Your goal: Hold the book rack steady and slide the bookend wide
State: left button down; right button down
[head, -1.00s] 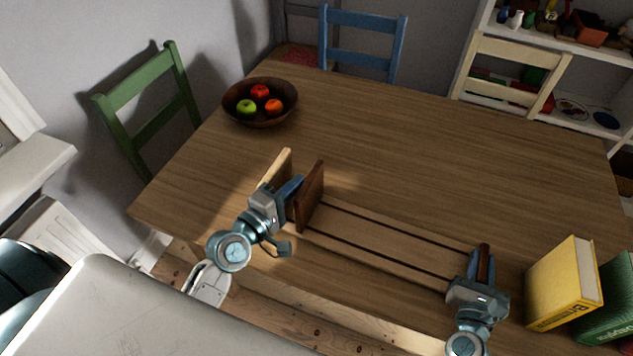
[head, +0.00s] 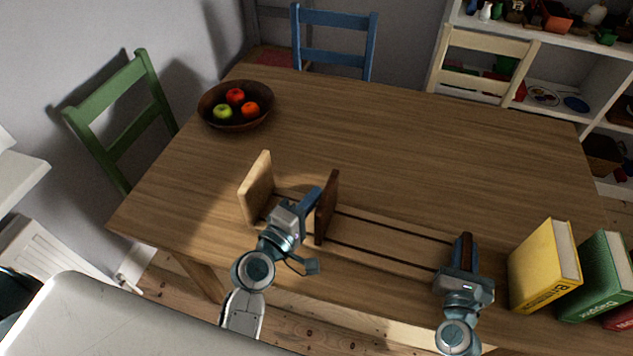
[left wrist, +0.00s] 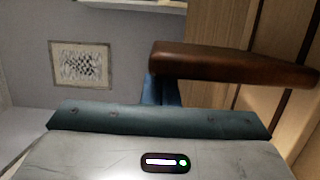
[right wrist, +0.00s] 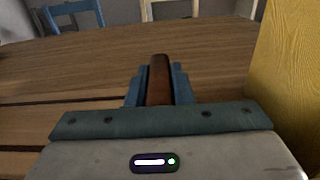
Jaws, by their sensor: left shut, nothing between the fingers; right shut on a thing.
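The book rack (head: 390,238) lies along the near side of the table, a light wooden base with two dark slots. A pale fixed end (head: 256,188) stands at its left. The dark brown bookend (head: 327,207) stands upright to the right of it, with a gap between; it also shows in the left wrist view (left wrist: 235,65). My left gripper (head: 312,200) is shut and empty in that gap, close against the bookend's left face. My right gripper (head: 464,250) is shut on the dark end post (right wrist: 159,82) at the rack's right end.
A yellow book (head: 545,265) and a green book (head: 598,275) stand just right of my right gripper, with a red one partly cut off. A fruit bowl (head: 236,108) sits at the back left. The table's middle is clear.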

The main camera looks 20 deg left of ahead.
pick_arm(q)
jog(key=v, duration=1)
jog(key=w+a+m+g+h, duration=0.3)
jog(key=a+m+g+h, duration=0.25)
jog(key=h, duration=0.25)
jog(key=x, duration=1)
jog(key=shift+a+m, duration=0.2)
jog(key=shift+m, duration=0.15)
jog(key=shift+w+d+r, duration=0.1)
